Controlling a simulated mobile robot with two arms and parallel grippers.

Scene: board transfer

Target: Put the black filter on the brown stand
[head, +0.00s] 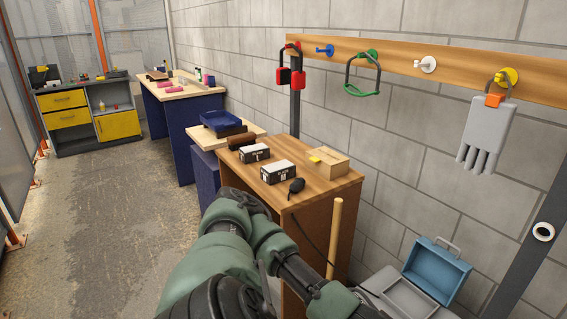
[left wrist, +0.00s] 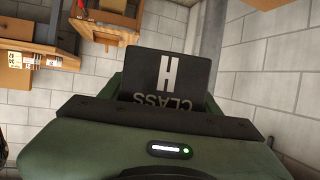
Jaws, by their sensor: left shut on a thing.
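The black filter (left wrist: 168,80), a dark flat panel with white lettering "H CLASS", sits at the end of my left gripper (left wrist: 165,100) in the left wrist view. The gripper is shut on it, with green parts at both sides of the panel. In the head view the filter and both gripper tips are out of sight; only my green and black arm shows. A small brown block (head: 241,140) lies on the back left of a brown wooden table (head: 318,186). I cannot tell whether the block or the table is the brown stand.
The table also carries two black-and-white boxes (head: 254,153), a cardboard box (head: 323,163) and a small black item (head: 297,186). A wooden pole (head: 335,238) and an open blue-grey toolbox (head: 437,270) stand nearby. Wall hooks hold a grey glove (head: 487,137). Floor at left is clear.

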